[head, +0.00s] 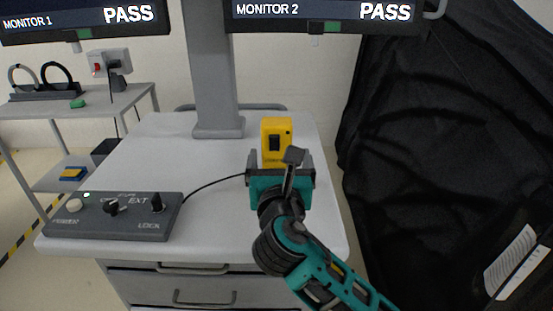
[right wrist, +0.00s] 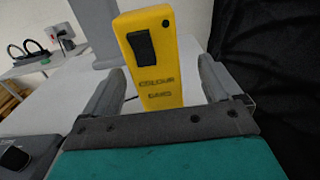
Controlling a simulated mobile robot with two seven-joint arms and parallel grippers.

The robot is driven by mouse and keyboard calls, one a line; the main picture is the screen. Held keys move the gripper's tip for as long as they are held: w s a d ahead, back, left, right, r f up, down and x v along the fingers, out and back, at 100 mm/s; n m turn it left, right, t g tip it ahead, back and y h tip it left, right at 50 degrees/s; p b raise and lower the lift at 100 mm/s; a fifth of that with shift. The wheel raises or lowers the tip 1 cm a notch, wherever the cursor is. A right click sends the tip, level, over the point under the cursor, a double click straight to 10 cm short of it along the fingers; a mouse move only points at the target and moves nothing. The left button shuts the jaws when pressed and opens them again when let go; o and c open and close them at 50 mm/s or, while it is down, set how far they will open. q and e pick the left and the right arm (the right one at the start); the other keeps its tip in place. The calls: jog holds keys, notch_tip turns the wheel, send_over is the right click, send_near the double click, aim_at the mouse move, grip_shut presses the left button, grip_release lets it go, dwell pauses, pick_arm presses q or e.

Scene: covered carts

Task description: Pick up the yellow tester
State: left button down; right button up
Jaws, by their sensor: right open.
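The yellow tester (head: 277,136) stands upright on the light cart top, right of the grey column. It has a dark switch on its face and dark lettering below it. My right gripper (head: 280,160) is open just in front of the tester and partly hides its lower part. In the right wrist view, the tester (right wrist: 165,75) shows between the two grey fingers (right wrist: 160,92), with a gap visible on each side. Its base is hidden there behind the gripper body. My left gripper is not in view.
A grey control box (head: 115,216) with knobs sits at the cart's front left, with a black cable running right. The grey column (head: 212,70) rises behind. A black drape (head: 430,130) hangs at the right. A side cart (head: 85,112) stands at the left. The cart top's middle is clear.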

jog(key=shift+w+a, duration=0.15)
jog(key=shift+w, duration=1.4)
jog(key=shift+w+a, duration=0.15)
jog(key=shift+w, duration=1.35)
jog(key=shift+r, duration=0.1)
jog(key=c, duration=1.2)
